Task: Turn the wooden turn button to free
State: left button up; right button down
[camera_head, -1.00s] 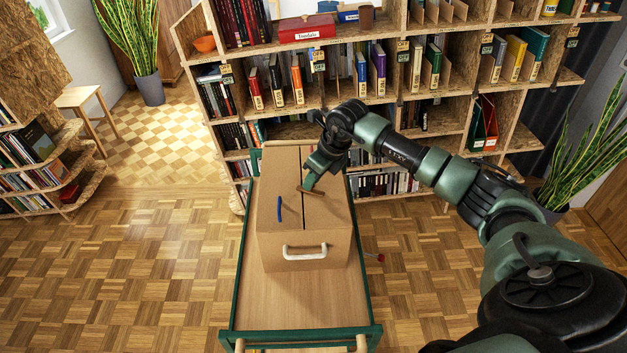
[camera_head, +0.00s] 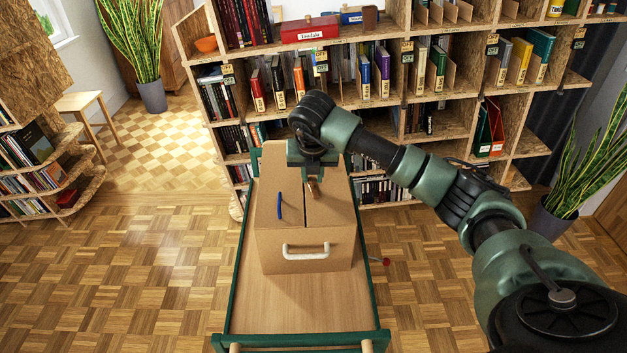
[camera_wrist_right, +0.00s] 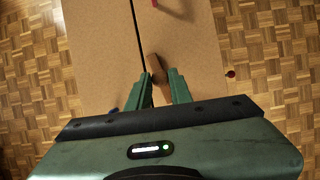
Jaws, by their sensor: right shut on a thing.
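The wooden turn button (camera_head: 313,187) is a small brown bar on top of the brown box (camera_head: 330,212), just right of the dark seam between the two lid halves. It lies roughly along the seam, slightly tilted, and does not visibly cross it. In the right wrist view the button (camera_wrist_right: 155,65) sits between my fingertips. My right gripper (camera_wrist_right: 161,77) is shut on it from above; in the head view the wrist hides its far end. My left gripper is not in view.
The box stands on a green-edged wooden cart (camera_head: 300,310). A blue handle (camera_head: 279,205) is on the left lid half and a white handle (camera_head: 306,251) on the front. A red knob (camera_head: 386,261) is to the right. A full bookshelf (camera_head: 440,115) stands close behind.

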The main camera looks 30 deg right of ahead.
jog(key=shift+w+a+m+h+b, duration=0.1)
jog(key=shift+m+h+b, duration=0.2)
jog(key=shift+m+b, duration=0.55)
jog(key=shift+m+g, duration=0.3)
jog(key=shift+m, duration=0.15)
jog(key=c, duration=1.3)
grip_release()
jog(key=shift+o, duration=0.2)
jog(key=shift+r, duration=0.1)
jog(key=b+v, duration=0.1)
jog(key=v, duration=0.6)
jog(key=shift+r+b, duration=0.25)
jog(key=shift+b, duration=0.05)
jog(key=shift+a, duration=0.15)
